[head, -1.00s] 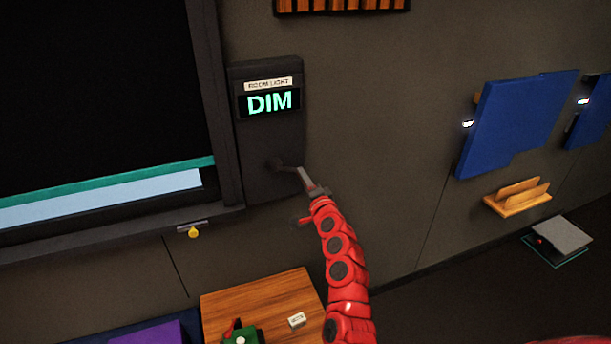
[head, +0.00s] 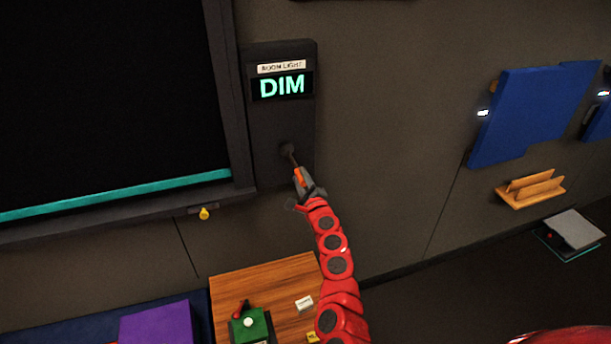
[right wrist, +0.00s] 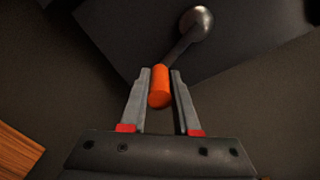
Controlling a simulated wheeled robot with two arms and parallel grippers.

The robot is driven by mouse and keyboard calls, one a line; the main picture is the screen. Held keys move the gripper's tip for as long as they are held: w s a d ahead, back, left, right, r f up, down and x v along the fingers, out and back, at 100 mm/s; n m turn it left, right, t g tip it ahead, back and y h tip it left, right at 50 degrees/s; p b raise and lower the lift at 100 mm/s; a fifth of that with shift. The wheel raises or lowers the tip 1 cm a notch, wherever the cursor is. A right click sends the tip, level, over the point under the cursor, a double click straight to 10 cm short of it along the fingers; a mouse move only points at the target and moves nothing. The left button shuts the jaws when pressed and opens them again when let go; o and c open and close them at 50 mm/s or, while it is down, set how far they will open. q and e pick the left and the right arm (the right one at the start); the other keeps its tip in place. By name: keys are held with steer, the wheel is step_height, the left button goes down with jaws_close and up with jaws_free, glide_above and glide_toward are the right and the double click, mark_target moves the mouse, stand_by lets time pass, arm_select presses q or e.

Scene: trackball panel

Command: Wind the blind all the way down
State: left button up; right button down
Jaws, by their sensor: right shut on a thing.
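The blind (head: 110,100) is a dark sheet in a black frame at the left of the head view. Its teal bottom bar (head: 120,195) lies along the frame's sill, with no pale strip below it. The wall box (head: 283,115) beside it reads "DIM" under a "ROOM LIGHT" label. A crank with a round hub (head: 287,149) and an orange knob (head: 299,177) sticks out of the box, its arm pointing down. My right gripper (head: 302,181) is shut on the orange knob. The right wrist view shows the knob (right wrist: 159,86) between both fingers. My left gripper is out of view.
A yellow knob (head: 204,213) hangs under the sill. Blue panels (head: 530,110) and a wooden holder (head: 530,188) are on the right wall. The wall around the crank is clear.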

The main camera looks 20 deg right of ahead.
steer(key=shift+a+f+m, duration=0.2)
steer(key=shift+a+m, duration=0.2)
steer(key=shift+m, duration=0.1)
steer(key=c, duration=0.7)
jaws_free()
steer(key=shift+o, duration=0.2)
steer(key=shift+s+r, duration=0.1)
steer(key=shift+s, duration=0.25)
steer(key=s+b, duration=0.1)
steer(key=s, duration=1.5)
steer(key=shift+s+d, duration=0.3)
steer(key=shift+s, duration=0.1)
